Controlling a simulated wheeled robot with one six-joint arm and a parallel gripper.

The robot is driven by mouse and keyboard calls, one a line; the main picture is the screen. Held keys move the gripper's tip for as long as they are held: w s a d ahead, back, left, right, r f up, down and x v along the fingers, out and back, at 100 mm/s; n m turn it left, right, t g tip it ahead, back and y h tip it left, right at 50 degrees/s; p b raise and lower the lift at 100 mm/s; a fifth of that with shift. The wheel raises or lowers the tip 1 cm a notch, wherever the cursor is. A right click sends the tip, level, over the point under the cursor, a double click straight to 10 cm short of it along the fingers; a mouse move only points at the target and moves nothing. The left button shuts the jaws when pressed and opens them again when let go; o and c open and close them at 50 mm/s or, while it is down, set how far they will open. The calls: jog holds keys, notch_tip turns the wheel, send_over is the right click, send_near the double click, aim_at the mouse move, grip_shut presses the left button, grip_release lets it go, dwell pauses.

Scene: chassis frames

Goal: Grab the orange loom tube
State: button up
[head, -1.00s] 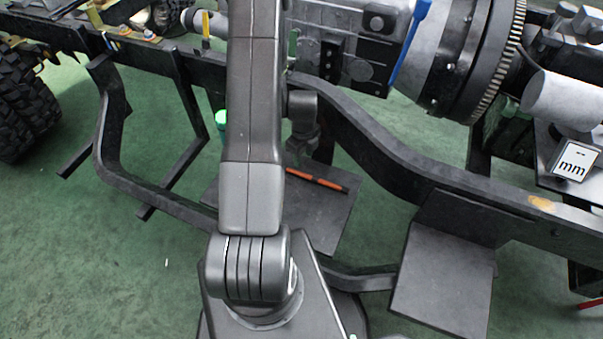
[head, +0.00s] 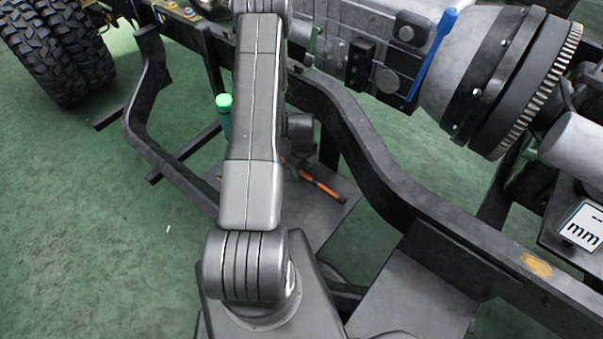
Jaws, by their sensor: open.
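The orange loom tube (head: 323,187) lies on a dark grey plate (head: 312,222) beneath the curved chassis rail. It is a thin orange stick with dark bands, slanting down to the right. Its left part is hidden behind my arm. My gripper (head: 296,158) shows only in small part beside the right edge of my arm, low over the tube's left part. Its jaws are open. My arm hides most of it, and I cannot tell whether it touches the tube.
A black chassis rail (head: 385,180) curves past the plate on the right. A green-capped object (head: 224,112) stands left of my arm. A blue tool (head: 432,55) leans on the grey engine housing. Big tyres (head: 62,48) stand at upper left. Green floor is clear at lower left.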

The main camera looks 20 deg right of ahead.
grip_shut()
jog(key=shift+r, duration=0.15)
